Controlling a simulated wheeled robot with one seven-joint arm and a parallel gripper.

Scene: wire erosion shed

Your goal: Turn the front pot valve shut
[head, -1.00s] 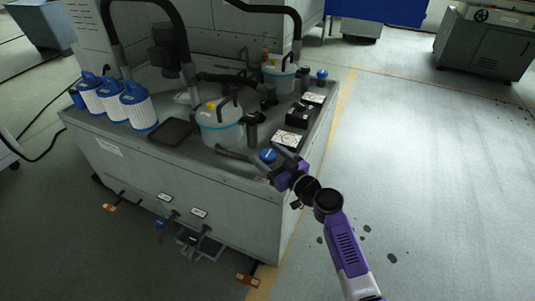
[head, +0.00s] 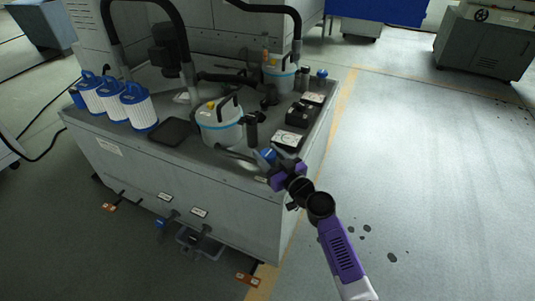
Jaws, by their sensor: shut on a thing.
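The front pot (head: 221,128), pale with a blue band and a dark handle, stands on the bench's front part. The front pot valve has a blue knob (head: 268,155) to the right of this pot, close to the bench's front right corner. My gripper (head: 270,159), purple and dark, reaches in from the lower right and is shut on the blue knob. Its fingers hide part of the knob, so its exact turn angle cannot be told.
A rear pot (head: 279,76) and another blue knob (head: 322,73) sit further back. White-and-blue filter cartridges (head: 138,106) and a black tray (head: 172,132) are to the left. A black box (head: 299,115) stands behind the valve. The floor (head: 440,170) to the right is open.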

